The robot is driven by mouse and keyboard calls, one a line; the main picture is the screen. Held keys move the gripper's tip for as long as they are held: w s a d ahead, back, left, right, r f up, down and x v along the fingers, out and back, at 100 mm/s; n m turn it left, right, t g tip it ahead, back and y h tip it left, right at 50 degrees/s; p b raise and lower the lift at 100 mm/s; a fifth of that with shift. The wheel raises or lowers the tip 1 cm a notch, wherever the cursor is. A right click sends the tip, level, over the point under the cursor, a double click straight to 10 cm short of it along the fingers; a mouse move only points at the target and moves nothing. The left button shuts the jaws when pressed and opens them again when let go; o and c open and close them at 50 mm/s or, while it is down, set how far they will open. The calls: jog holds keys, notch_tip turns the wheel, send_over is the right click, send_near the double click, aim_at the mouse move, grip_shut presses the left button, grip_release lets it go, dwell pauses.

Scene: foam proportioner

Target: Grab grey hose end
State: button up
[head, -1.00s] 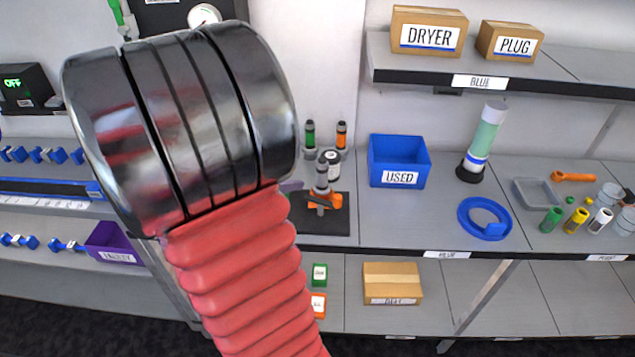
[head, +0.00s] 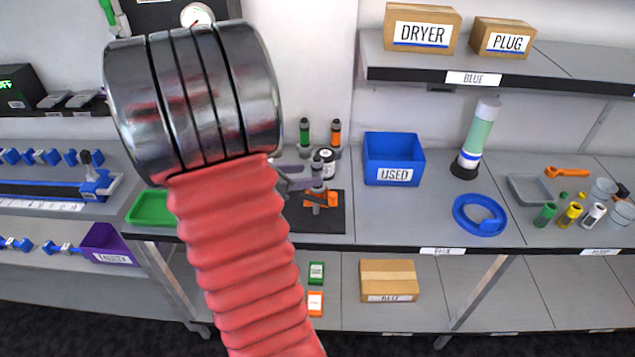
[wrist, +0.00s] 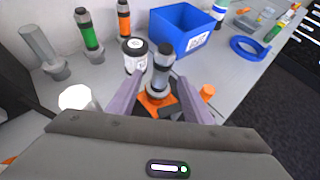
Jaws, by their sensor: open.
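A grey cylinder (wrist: 40,48), possibly the grey hose end, stands tilted in a grey holder at the left of the wrist view, beside a green-bodied one (wrist: 90,35) and an orange-bodied one (wrist: 125,20). I cannot make it out in the head view. My gripper (wrist: 159,88) is open. Its two purple-grey fingers lie on either side of a dark grey upright fitting (wrist: 163,62) with an orange base. The fitting also shows in the head view (head: 317,178) on a black mat. I cannot tell whether the fingers touch it. My red-sleeved arm hides much of the head view.
A jar with a dark lid (wrist: 134,60) stands close to the fingers. A blue USED bin (head: 394,160) and a blue ring (head: 480,214) stand to the right. A green tray (head: 152,208) lies left of my arm. The bench between the bin and ring is clear.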

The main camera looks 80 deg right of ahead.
aim_at(317, 173)
jog(key=shift+x, duration=2.6)
jog(key=shift+r, duration=0.15)
grip_shut()
